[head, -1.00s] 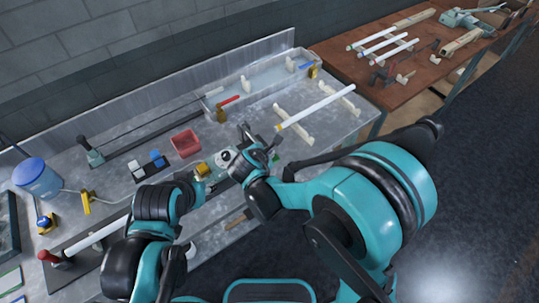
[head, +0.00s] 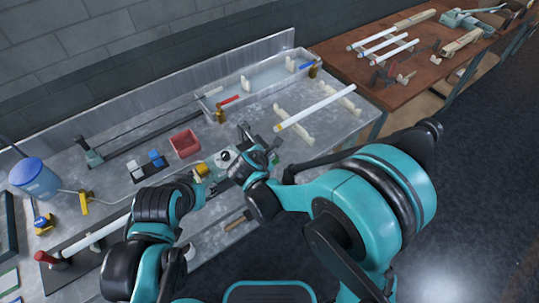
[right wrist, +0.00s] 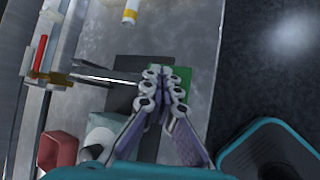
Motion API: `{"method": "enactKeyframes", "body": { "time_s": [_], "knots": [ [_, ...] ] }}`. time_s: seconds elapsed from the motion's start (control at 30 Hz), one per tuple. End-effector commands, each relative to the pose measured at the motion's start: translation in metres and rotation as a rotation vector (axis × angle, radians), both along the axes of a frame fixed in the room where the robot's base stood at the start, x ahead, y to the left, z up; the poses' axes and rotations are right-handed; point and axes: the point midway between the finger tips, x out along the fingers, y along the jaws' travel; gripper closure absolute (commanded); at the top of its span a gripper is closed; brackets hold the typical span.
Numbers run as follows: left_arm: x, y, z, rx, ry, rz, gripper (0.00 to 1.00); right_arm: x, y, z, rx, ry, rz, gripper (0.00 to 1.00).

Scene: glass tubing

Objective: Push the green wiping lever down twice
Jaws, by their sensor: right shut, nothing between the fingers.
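The green piece (right wrist: 183,82), which looks like the wiping lever's pad, shows in the right wrist view just beside and behind my right gripper's fingertips. My right gripper (right wrist: 160,78) is shut with nothing between its fingers. It overlaps the green piece in the picture; I cannot tell if they touch. In the head view only a small bit of green (head: 276,156) shows, beside my right gripper (head: 258,152), which hides much of the device. My left arm reaches in low at the left; its fingers are not clear.
A red basket (head: 185,143) stands just left of my right gripper. A white tube (head: 315,107) rests on supports to the right. A clear trough (head: 255,82) lies at the back and a blue bucket (head: 35,178) at the far left. The wooden table holds more tubes.

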Motion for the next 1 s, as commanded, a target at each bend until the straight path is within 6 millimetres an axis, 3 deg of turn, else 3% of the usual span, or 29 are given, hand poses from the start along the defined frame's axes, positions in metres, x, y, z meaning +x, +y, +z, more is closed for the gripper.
{"method": "enactKeyframes", "body": {
  "time_s": [1.0],
  "knots": [
    [0.000, 0.000, -0.012, 0.000, 0.000, 0.000, 0.58, 0.000, 0.000, -0.013, 0.000, 0.000, 0.000, 1.00]
  ]
}}
